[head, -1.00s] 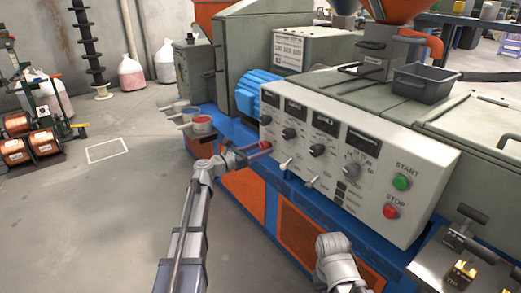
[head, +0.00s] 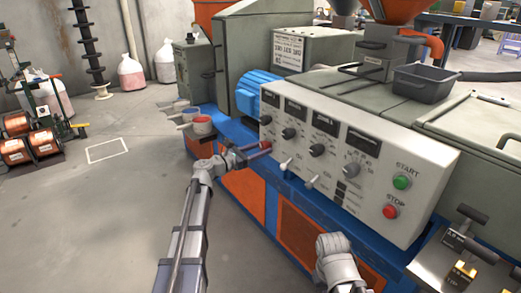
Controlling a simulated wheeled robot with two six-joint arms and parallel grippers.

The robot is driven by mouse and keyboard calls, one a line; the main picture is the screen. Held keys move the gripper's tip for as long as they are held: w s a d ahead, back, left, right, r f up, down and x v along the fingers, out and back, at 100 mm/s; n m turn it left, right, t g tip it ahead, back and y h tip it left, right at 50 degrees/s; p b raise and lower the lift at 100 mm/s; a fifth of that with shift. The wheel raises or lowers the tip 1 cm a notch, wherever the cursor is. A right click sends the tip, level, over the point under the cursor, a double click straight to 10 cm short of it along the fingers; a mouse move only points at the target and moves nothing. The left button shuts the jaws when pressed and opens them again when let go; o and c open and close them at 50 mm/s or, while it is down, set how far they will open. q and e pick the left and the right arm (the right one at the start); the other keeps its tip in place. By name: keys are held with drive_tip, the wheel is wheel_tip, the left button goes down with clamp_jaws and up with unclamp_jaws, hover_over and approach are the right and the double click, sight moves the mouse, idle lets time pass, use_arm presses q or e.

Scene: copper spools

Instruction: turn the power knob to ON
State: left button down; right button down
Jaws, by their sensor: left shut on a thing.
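The white control panel (head: 410,190) stands tilted on the front of the blue and grey machine. My left gripper (head: 262,152) is at the panel's lower left corner, its fingers pointing at the panel. It is shut on a small red knob (head: 268,145), which seems to be the power knob. The fingers mostly cover the knob, and its ON and OFF marks are not readable. My right arm's wrist shows at the bottom right of centre, in front of the machine, but I cannot see the right gripper's fingers.
Several black knobs, two small levers (head: 310,182), a grey dial (head: 351,170), a green START button (head: 401,182) and a red STOP button (head: 390,211) are on or along the panel.

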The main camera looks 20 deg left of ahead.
use_arm(q)
drive_tip(key=m, duration=1.2)
drive_tip(key=shift+m, duration=2.2)
drive_tip(key=shift+c, duration=1.4)
unclamp_jaws()
drive_tip(key=shift+r, duration=0.1)
drive_tip(key=shift+a, duration=0.1)
